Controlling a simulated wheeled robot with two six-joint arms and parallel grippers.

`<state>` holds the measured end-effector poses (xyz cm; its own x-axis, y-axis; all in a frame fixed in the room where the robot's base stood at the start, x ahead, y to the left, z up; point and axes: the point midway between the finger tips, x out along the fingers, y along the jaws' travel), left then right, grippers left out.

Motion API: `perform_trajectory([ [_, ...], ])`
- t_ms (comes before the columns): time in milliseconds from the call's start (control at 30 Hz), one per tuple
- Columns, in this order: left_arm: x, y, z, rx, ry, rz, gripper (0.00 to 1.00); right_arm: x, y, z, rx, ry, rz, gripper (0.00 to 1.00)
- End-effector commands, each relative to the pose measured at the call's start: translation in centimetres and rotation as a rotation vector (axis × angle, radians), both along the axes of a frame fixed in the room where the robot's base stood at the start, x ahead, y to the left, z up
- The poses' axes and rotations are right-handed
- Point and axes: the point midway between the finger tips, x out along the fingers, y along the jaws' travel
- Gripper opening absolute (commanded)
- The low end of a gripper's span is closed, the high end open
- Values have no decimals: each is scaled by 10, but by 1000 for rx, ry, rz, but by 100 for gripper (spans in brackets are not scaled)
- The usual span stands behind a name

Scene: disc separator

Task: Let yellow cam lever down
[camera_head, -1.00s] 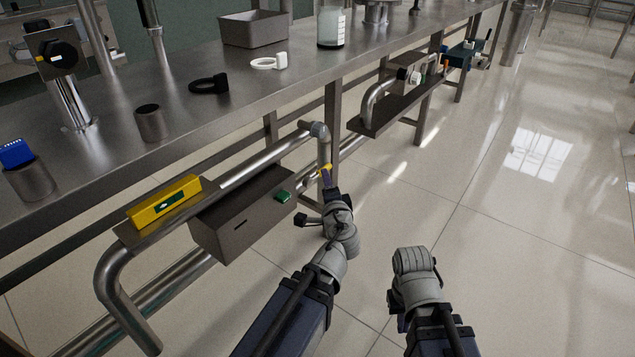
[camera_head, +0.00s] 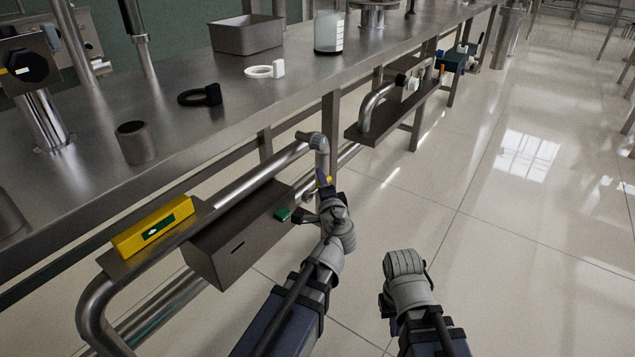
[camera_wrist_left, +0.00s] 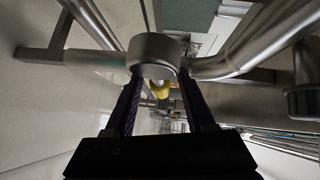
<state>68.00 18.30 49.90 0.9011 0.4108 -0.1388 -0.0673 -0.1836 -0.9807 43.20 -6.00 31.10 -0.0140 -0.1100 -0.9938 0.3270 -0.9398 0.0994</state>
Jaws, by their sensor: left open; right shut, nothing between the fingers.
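In the left wrist view the yellow lever (camera_wrist_left: 160,89) lies below the round metal pipe fitting (camera_wrist_left: 155,52), between the two dark fingers of my left gripper (camera_wrist_left: 160,85). The fingers are apart, one on either side of it; I cannot tell whether they touch it. My right gripper (camera_head: 404,264) is shut and empty over the floor at the lower right, its fingertips hard to make out.
A grey box (camera_head: 240,245) with a green part (camera_head: 282,214) hangs beside the pipe, left of my left gripper. A yellow box (camera_head: 153,228) sits on a ledge further left. The steel bench (camera_head: 220,120) stands above. The floor at right is clear.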

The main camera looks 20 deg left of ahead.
Motion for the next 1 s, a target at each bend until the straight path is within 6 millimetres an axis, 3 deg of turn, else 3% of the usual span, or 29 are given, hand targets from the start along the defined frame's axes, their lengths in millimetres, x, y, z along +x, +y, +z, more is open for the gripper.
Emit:
perform_trajectory([
  [167,0,0,0,0,0,0,54,0,0,0,0,0,0,0],
  [667,0,0,0,0,0,0,0,0,0,0,0,0,0,0],
  [1000,-1,0,0,0,0,0,0,0,0,0,0,0,0,0],
])
